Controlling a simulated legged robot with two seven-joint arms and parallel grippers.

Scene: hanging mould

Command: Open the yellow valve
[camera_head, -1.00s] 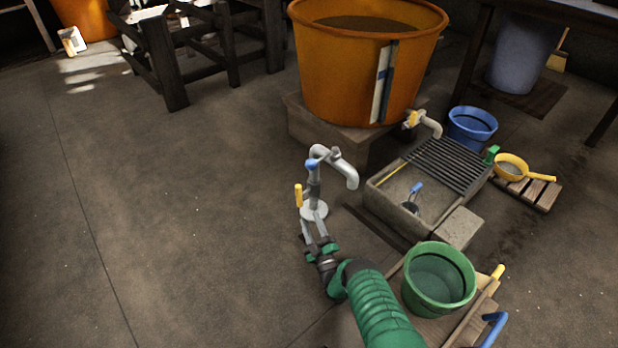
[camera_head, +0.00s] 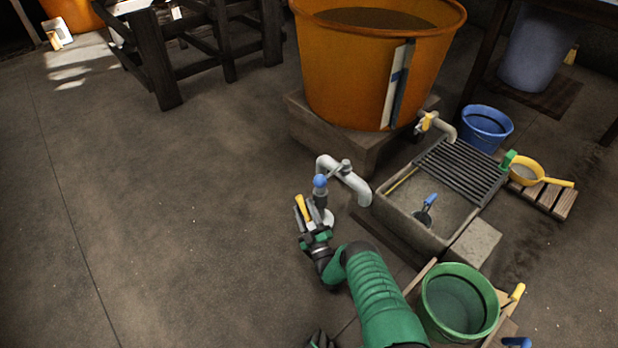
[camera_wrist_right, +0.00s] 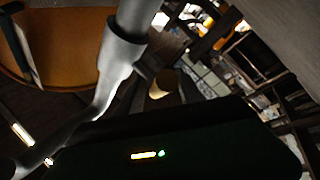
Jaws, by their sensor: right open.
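A grey standpipe (camera_head: 348,181) with a bent spout and a blue knob (camera_head: 320,181) stands on the floor in the head view. The yellow valve handle (camera_head: 301,206) is on its left side, upright and slightly tilted. My right gripper (camera_head: 313,213) is open at the standpipe, its fingers up around or beside the yellow handle; I cannot tell whether they touch it. In the right wrist view the grey pipe (camera_wrist_right: 122,50) crosses close in front, and a tan-yellow end (camera_wrist_right: 165,83) shows just beyond my gripper.
An orange tub (camera_head: 345,70) has a tap with another yellow handle (camera_head: 425,121). A stone basin (camera_head: 405,222) with a dark grate is right of the standpipe. A green bucket (camera_head: 458,300) stands beside my right arm. The floor at left is clear.

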